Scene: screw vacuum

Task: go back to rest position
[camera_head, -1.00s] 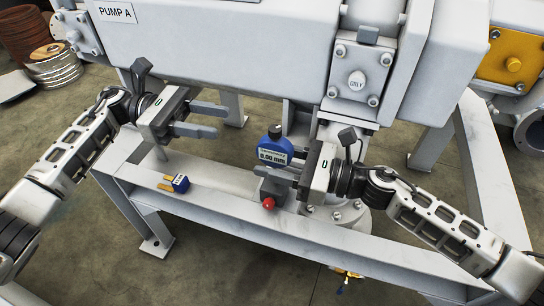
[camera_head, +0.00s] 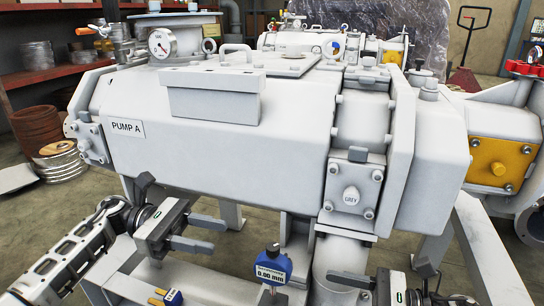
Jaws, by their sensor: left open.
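In the head view my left gripper (camera_head: 209,234) is at the lower left, in front of the pump body. Its two grey fingers point right and are apart, with nothing between them. My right gripper (camera_head: 352,285) is at the bottom edge, right of the blue dial gauge (camera_head: 270,268) and apart from it. It is partly cut off by the frame, so I cannot tell its jaw opening. The gauge stands upright and reads 0.00 mm; its base is largely out of frame.
The large grey pump (camera_head: 230,130), labelled PUMP A, fills the middle. An orange cover (camera_head: 500,163) is at the right. Shelves (camera_head: 60,78) and a red pallet jack (camera_head: 464,72) stand behind.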

